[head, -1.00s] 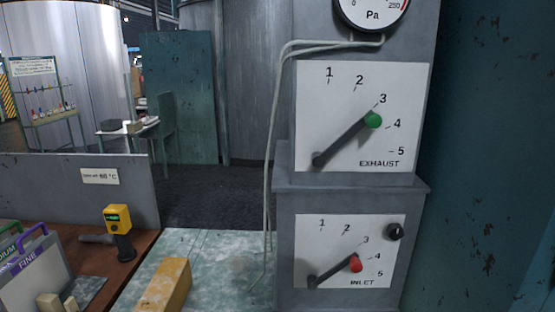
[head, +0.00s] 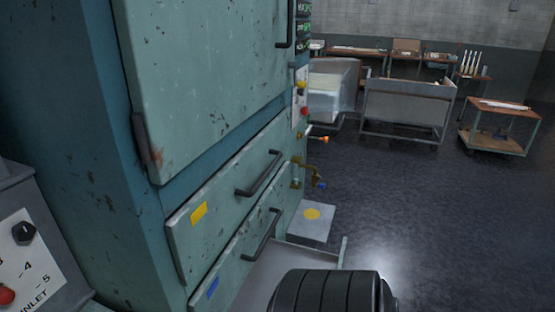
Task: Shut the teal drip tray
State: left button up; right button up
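The teal cabinet (head: 215,75) fills the left half of the head view. Low on its front, a shallow tray (head: 270,270) sticks out into the room, open at the top, with a grey inside and a thin pale teal front edge (head: 343,252). It looks like the drip tray, standing pulled out. Its near part is hidden behind a black ribbed part of my own body and cut by the bottom of the picture. Neither of my grippers is in view.
Above the tray are a drawer with a yellow label (head: 199,214) and one with a blue label (head: 213,288), both with dark handles. Valves (head: 318,138) jut from the cabinet's far side. A pale floor plate (head: 311,222) lies beyond. Open dark floor (head: 430,230) stretches right.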

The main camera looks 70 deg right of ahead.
aim_at(258, 284)
jog(key=k+z, duration=0.2)
jog(key=z, duration=0.2)
jog(key=k+l+z, duration=0.15)
jog(key=z, duration=2)
